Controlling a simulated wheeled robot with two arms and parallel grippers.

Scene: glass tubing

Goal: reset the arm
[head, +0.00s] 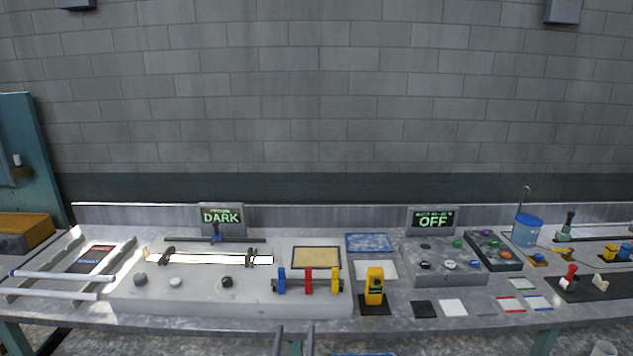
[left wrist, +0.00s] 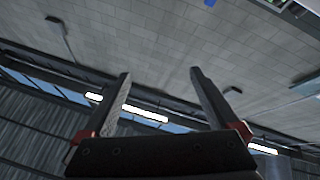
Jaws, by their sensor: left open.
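My left gripper (head: 294,333) shows at the bottom edge of the head view, in front of the bench. Only its two fingers and a bit of the body are in the frame. In the left wrist view the left gripper (left wrist: 158,75) is open, with nothing between its fingers. Behind it are a grey block wall, lamps and windows, tilted in the picture. My right gripper is in neither view.
A long grey bench (head: 385,318) runs across the head view. It carries a glowing tube (head: 210,259), a "DARK" display (head: 221,217), an "OFF" display (head: 433,221), a yellow meter (head: 374,285) and a blue pot (head: 526,231). White tubes (head: 62,276) lie at left.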

